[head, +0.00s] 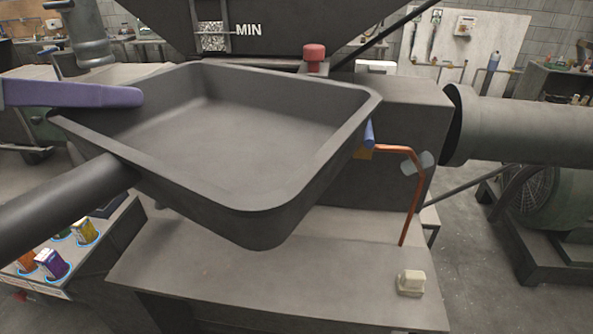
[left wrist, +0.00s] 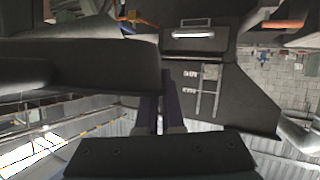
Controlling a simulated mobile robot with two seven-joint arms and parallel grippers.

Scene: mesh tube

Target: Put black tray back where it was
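The black tray (head: 240,135), shallow and square with rounded corners, fills the middle of the head view, tilted, its inside empty. It hangs above the front ledge of the machine (head: 250,270). My left gripper (head: 136,97) comes in from the left. One purple finger lies over the tray's left wall; the other finger is hidden there. In the left wrist view both fingers (left wrist: 163,85) sit at the end of the tray wall (left wrist: 90,65), with the wall between them. A thick dark round bar (head: 65,200) meets the tray's near left side. My right gripper is not in view.
Behind the tray stand a dark hopper marked MIN (head: 200,28) and a red knob (head: 314,55). An orange bent rod (head: 413,200) stands close to the tray's right side. A wide pipe (head: 530,135) runs right. Small coloured boxes (head: 52,263) stand at lower left.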

